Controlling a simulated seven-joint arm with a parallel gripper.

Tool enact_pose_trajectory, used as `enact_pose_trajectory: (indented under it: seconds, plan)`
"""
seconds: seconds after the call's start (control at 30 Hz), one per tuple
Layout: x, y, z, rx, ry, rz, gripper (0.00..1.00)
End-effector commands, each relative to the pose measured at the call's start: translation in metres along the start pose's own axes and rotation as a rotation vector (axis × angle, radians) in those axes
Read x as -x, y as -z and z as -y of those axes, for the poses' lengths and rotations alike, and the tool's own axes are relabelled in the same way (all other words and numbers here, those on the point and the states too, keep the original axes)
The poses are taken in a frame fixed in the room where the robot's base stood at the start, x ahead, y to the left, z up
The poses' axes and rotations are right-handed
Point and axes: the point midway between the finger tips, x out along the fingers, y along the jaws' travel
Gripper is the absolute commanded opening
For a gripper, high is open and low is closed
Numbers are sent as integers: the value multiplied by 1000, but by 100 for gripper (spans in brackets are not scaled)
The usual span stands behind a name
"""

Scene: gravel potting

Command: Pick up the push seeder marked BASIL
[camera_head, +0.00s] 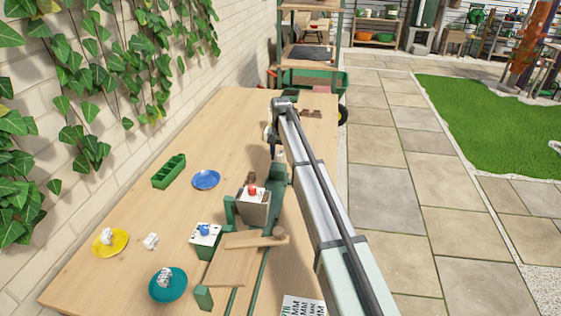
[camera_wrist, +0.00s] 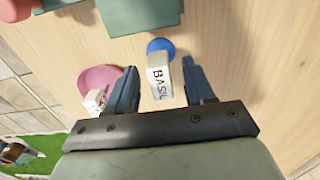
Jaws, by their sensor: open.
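The push seeder marked BASIL (camera_wrist: 160,82) shows in the wrist view as a white block with dark letters along its face and a round blue part (camera_wrist: 160,46) at its far end. My gripper (camera_wrist: 160,70) is open, with one dark finger on each side of the seeder. In the head view my gripper (camera_head: 272,147) is small and partly hidden by my arm over the far part of the table. I cannot make out the BASIL seeder there.
A pink saucer (camera_wrist: 96,77) with a small white item is left of the left finger. In the head view, a green tray (camera_head: 168,172), blue saucer (camera_head: 206,180), yellow saucer (camera_head: 122,241) and teal saucer (camera_head: 182,289) are left. A wooden-and-green fixture (camera_head: 232,268) is near the front.

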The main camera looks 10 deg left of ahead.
Motion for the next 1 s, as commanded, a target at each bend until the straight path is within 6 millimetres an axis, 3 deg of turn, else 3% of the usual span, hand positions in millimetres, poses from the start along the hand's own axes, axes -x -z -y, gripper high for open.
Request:
enact_pose_trajectory:
  seconds: [0.2, 0.47, 1.0]
  plan:
    - [-28, -1, 1, 0, 0, 1, 53]
    - [-33, -1, 1, 0, 0, 0, 53]
    - [-32, -1, 1, 0, 0, 0, 3]
